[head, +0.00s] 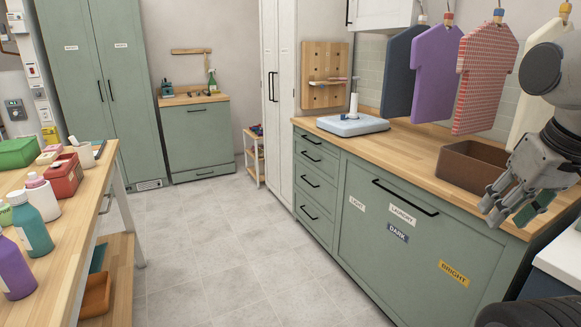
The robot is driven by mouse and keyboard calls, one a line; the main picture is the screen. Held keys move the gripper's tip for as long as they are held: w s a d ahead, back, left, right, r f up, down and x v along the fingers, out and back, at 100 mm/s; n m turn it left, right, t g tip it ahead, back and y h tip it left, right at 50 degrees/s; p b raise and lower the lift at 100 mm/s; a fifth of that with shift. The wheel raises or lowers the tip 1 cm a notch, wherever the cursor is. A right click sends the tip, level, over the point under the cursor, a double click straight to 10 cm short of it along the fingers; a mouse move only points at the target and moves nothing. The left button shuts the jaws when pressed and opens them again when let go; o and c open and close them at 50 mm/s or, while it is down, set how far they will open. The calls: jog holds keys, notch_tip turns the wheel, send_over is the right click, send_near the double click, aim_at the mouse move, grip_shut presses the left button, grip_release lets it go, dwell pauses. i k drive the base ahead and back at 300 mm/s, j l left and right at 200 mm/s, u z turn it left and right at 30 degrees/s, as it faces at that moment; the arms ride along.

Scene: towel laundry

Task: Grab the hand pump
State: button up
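What looks like the hand pump (353,98) is a slim, upright white cylinder with a grey top. It stands on a pale blue, flat, cushion-like block (330,124) at the far end of the right wooden counter. My gripper (506,211) is at the right edge of the head view, over the near end of the counter front. Its grey fingers point down and left and are spread apart, with nothing clearly held between them. The gripper is well apart from the pump, much nearer to me.
A brown open box (466,172) sits on the counter (420,159) between gripper and pump. Shirt-shaped cloths, including a purple one (434,72), hang above the counter. A wooden table (75,215) with bottles and boxes stands left. The tiled floor (225,250) between is clear.

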aim_at(353, 114)
jog(key=i+u, duration=0.4)
jog(key=i, duration=0.8)
jog(key=i+z, duration=0.3)
jog(key=i+j+z, duration=0.3)
jog(key=i, duration=0.15)
jog(key=i+j+z, duration=0.15)
jog(key=i+z, duration=0.15)
jog(key=i, duration=0.1)
